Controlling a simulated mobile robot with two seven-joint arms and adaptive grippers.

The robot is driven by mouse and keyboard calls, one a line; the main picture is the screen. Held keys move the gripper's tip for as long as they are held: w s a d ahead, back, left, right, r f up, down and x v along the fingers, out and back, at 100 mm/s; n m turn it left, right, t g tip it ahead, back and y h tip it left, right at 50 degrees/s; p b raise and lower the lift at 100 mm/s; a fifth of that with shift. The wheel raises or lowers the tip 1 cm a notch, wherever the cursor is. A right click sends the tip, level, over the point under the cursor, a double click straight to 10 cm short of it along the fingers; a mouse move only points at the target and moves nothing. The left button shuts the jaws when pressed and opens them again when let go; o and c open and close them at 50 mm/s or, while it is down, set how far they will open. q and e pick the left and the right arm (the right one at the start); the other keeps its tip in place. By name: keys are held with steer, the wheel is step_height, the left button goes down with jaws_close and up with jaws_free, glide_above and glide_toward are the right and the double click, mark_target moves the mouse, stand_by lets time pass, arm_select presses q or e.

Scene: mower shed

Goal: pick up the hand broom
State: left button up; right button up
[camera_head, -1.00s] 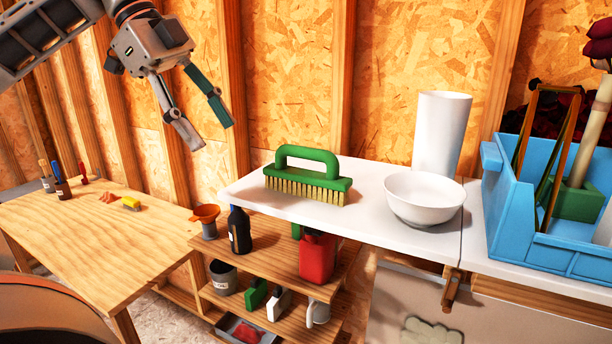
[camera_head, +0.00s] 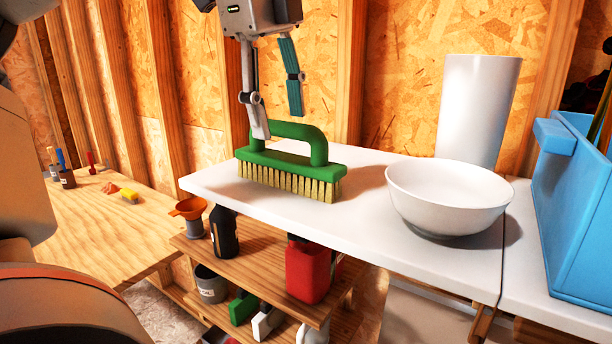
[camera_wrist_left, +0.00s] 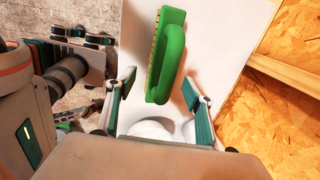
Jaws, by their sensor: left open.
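The hand broom (camera_head: 292,170) has a green body with a raised loop handle and yellow bristles. It stands bristles down on the white worktop near its left end. My left gripper (camera_head: 278,125) is open, fingers pointing down, just above the broom and at the left part of its handle in the head view. One fingertip overlaps the handle in the picture; I cannot tell whether it touches. In the left wrist view the broom (camera_wrist_left: 166,57) lies ahead of the open left gripper (camera_wrist_left: 158,85), with nothing between the fingers.
A white bowl (camera_head: 448,195) and a white cylinder (camera_head: 477,110) stand right of the broom on the white worktop (camera_head: 365,230). A blue crate (camera_head: 580,210) is at the far right. Shelves below hold a red container (camera_head: 308,270) and bottles. A wooden wall is close behind.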

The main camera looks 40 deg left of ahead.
mark_target(287, 157)
arm_select(q)
steer(key=shift+w+f, duration=0.45)
steer(key=shift+f, duration=0.15)
step_height(287, 157, down, 2)
steer(key=shift+s, duration=0.1)
steer(key=shift+b+x, duration=0.3)
steer(key=shift+x, duration=2.4)
steer(key=c, duration=1.4)
